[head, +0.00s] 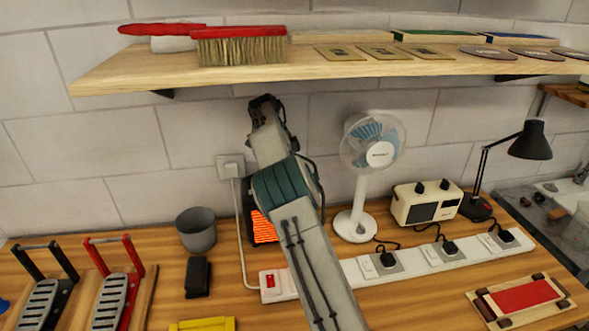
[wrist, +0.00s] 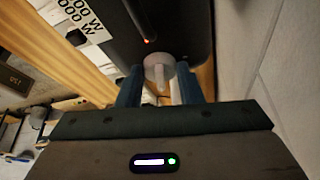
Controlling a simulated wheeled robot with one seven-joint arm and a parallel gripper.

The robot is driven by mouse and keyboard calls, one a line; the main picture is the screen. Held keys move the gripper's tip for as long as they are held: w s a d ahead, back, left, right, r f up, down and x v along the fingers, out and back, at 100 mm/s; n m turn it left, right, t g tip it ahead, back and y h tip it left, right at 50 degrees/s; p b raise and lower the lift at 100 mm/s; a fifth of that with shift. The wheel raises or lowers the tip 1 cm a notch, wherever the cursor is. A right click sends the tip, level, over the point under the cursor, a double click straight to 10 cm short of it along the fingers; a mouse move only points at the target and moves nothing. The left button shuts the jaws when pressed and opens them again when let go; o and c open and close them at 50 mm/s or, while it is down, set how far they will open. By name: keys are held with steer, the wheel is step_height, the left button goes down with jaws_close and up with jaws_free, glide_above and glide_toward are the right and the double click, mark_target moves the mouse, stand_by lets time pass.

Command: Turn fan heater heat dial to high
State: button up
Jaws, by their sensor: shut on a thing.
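The fan heater (head: 264,231) stands on the bench near the wall, mostly hidden behind my arm in the head view. Its front grille glows orange. In the wrist view its dark top (wrist: 110,35) shows a small lit red light and part of a white label ending in "W". The pale round heat dial (wrist: 159,68) sits between the two blue-grey fingers of my gripper (wrist: 159,82), which is shut on it. The dial's setting cannot be read here. In the head view my gripper is hidden behind my arm.
A white power strip (head: 350,271) with plugs runs along the bench. A white fan (head: 360,190), a cream radio (head: 425,204) and a black lamp (head: 530,142) stand to the right. A grey pot (head: 197,229) stands left. A wooden shelf (head: 240,75) hangs above.

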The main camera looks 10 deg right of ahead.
steer(key=shift+w+m+g, duration=0.1)
steer(key=shift+m+g, duration=0.4)
steer(key=shift+m, duration=0.7)
steer(key=o, duration=1)
